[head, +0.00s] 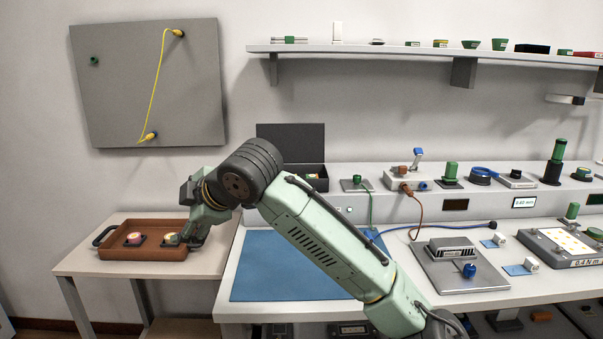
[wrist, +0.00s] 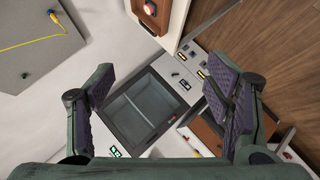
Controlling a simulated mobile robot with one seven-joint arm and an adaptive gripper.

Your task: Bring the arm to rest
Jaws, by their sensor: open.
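My arm reaches up from the lower right and bends over to the left in the head view. My gripper (head: 190,234) is at the right end of the brown tray (head: 140,252) on the side table. In the wrist view my gripper (wrist: 162,88) has its two dark fingers wide apart with nothing between them. Beyond the fingers is a grey unit with a square recessed compartment (wrist: 142,108). Whether the gripper touches the tray cannot be told.
The tray holds small round pieces in dark holders (head: 134,239). A grey wall panel (head: 120,90) with a yellow cable hangs above. A blue mat (head: 262,275) lies bare on the bench beside my arm. Several instruments and a metal plate (head: 455,278) stand to the right.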

